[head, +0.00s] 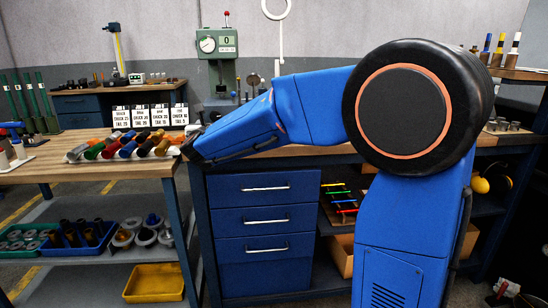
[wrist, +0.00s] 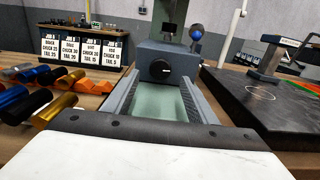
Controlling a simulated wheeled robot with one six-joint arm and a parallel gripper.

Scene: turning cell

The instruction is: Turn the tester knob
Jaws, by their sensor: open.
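The tester knob (wrist: 161,69) is a round black knob with a pale mark, on the front of a dark grey housing in the wrist view. The tester (head: 231,75) stands at the back of the workbench in the head view, green with a dial and a display reading 0. Its green column (wrist: 172,18) rises behind the knob in the wrist view. My gripper (wrist: 162,82) is open, its two grey fingers reaching forward with the knob ahead between their tips. I cannot tell whether they touch it. A pale green surface shows between the fingers. My arm hides the gripper in the head view.
Coloured cylinders (wrist: 35,101) lie close at the left of my gripper. Job cards (wrist: 79,48) stand behind them. A black plate (wrist: 262,99) with a grey stand (wrist: 278,58) is at the right. A blue ball (wrist: 196,31) sits right of the column.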

